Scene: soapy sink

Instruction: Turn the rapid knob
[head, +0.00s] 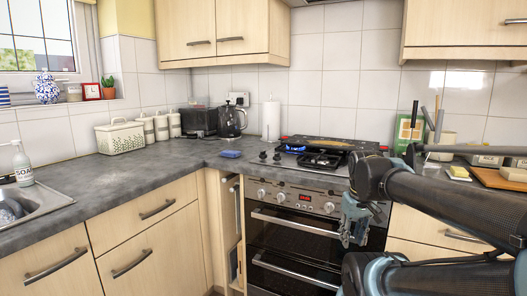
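The gas hob (310,157) is set in the worktop above the oven. Small dark knobs (263,155) sit on its front left part; which one is the rapid knob is too small to tell. A blue flame (294,148) burns at the hob's back left. Round silver knobs (281,196) line the oven's front panel, beside a red display. My gripper (352,238) hangs in front of the oven's right side, lower than the hob and well right of the hob knobs. It touches no knob. Its fingers are small and seen edge-on, so their opening is unclear.
A blue sponge (230,154) lies on the worktop left of the hob. A kettle (231,121) and a paper roll (271,119) stand behind. A soap bottle (21,163) stands by the sink (45,199) at left. Oven handles (295,222) stick out. The worktop's left stretch is clear.

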